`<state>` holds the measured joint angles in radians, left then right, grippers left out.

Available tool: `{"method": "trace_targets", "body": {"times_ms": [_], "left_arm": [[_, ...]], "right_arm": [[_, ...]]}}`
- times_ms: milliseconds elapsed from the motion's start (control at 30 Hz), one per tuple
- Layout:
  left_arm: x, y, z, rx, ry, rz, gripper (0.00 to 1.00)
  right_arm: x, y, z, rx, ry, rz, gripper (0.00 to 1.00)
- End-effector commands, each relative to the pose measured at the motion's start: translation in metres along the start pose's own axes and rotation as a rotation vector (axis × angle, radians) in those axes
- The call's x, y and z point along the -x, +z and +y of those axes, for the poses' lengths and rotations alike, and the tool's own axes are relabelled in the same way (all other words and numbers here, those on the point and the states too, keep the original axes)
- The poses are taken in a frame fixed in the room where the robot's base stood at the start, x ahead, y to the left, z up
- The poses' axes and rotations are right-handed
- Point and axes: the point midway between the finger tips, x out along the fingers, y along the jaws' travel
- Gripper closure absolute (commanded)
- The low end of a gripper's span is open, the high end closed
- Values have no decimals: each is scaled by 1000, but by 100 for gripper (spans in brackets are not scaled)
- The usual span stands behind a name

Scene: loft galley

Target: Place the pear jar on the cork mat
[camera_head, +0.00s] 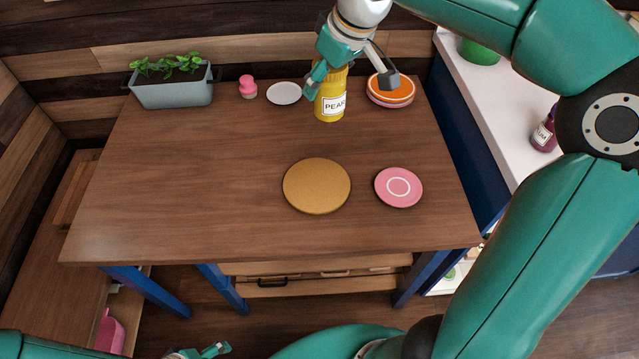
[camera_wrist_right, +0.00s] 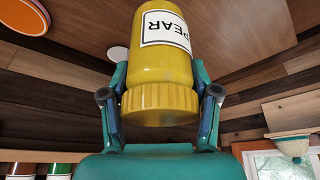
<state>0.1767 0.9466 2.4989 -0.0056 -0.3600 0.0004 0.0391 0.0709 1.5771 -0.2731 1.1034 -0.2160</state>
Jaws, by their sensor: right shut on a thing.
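The pear jar (camera_head: 330,105) is yellow with a white label reading PEAR. It is upright at the back of the wooden table; I cannot tell whether its base touches the table. My right gripper (camera_head: 348,78) is shut on it from above. In the right wrist view the jar (camera_wrist_right: 162,65) is held near its ribbed lid, with a finger on each side. The round tan cork mat (camera_head: 317,187) lies bare on the table, nearer me than the jar. My left gripper (camera_head: 205,351) shows only partly at the bottom edge.
A pink coaster with a white ring (camera_head: 398,188) lies right of the mat. Stacked orange-topped plates (camera_head: 391,92) stand just right of the jar. A white disc (camera_head: 283,93), a pink object (camera_head: 248,87) and a grey planter (camera_head: 173,90) line the back. The table's left and middle are clear.

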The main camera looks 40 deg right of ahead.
Motion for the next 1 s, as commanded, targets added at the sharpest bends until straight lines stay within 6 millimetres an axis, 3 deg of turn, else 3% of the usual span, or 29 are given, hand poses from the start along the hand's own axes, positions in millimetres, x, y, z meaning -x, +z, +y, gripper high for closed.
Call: {"method": "trace_targets", "body": {"times_ms": [33, 100, 267, 700, 833, 1000], "left_arm": [[-5, 0, -2, 0, 0, 0, 15], [-7, 0, -2, 0, 0, 0, 15], [-9, 0, -3, 0, 0, 0, 15], [-12, 0, -4, 0, 0, 0, 15], [-11, 0, -4, 0, 0, 0, 15], [-11, 0, -4, 0, 0, 0, 15]], "right_arm": [[-23, -2, -1, 17, -10, -5, 90], [-43, -5, -2, 38, -19, -2, 90], [-74, -5, -4, 63, -31, 2, 90], [-172, 35, -5, 64, -33, -1, 90], [-196, 44, -5, 63, -32, 2, 90], [-210, 49, -4, 64, -30, 5, 90]]}}
